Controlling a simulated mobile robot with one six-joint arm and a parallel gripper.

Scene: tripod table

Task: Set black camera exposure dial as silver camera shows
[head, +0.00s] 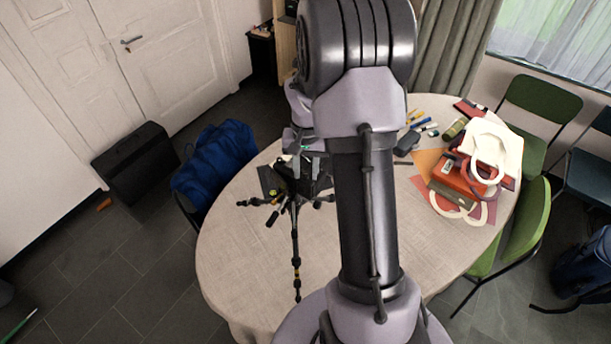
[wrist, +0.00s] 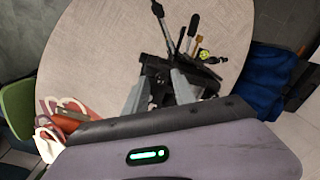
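A black camera (wrist: 155,68) sits on a dark tripod whose legs lie spread over the round table (head: 238,250). In the head view the tripod (head: 296,262) shows left of my arm, with the camera's dark body partly hidden by my gripper (head: 303,165). In the wrist view my gripper (wrist: 160,84) has its two grey fingers apart, with the dark camera body between and beyond their tips. I cannot tell whether they touch it. The exposure dial is too small to make out. I cannot make out a silver camera in either view.
An orange-red bag (head: 462,178), pale ring-shaped pieces, pens and a dark pouch (head: 407,143) lie on the table's right side. A blue jacket (head: 213,170) hangs over a chair at left. Green chairs (head: 540,110) stand at right.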

